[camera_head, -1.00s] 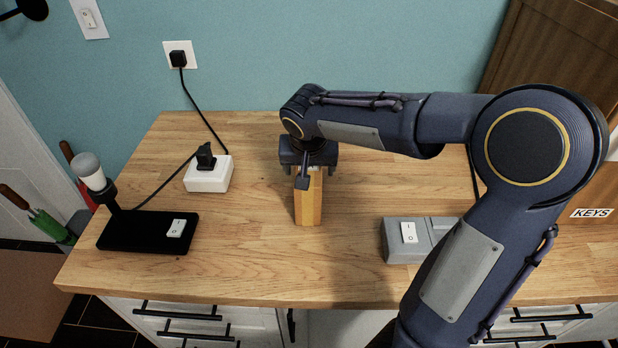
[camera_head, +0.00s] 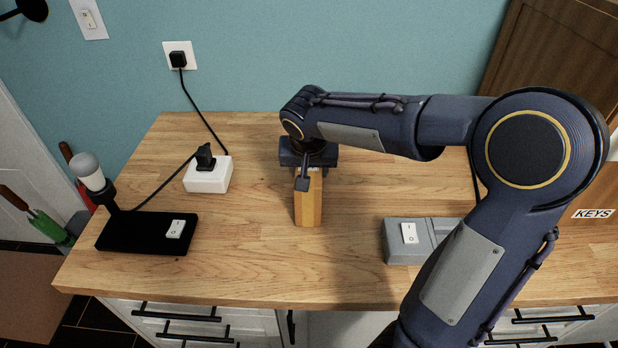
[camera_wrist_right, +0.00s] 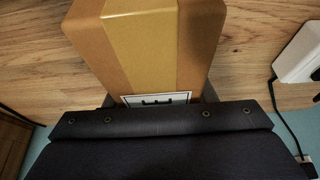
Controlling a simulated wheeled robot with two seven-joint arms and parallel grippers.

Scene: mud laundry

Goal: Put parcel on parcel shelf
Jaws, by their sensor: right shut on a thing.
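The parcel (camera_head: 308,203) is an orange-brown box standing on the wooden counter (camera_head: 255,262) in the head view. In the right wrist view the parcel (camera_wrist_right: 140,45) shows a yellowish tape band and a white label with black marks. My right gripper (camera_head: 308,178) points down over the parcel and is shut on its upper part. Its fingers are mostly hidden behind the gripper body and the parcel. My left gripper is not in view. No parcel shelf can be made out.
A black lamp base (camera_head: 147,232) with a bulb and a white socket block (camera_head: 208,174) with a cord stand at the left. A grey switch box (camera_head: 410,241) sits right of the parcel. A wooden box marked KEYS (camera_head: 594,213) is at the right edge.

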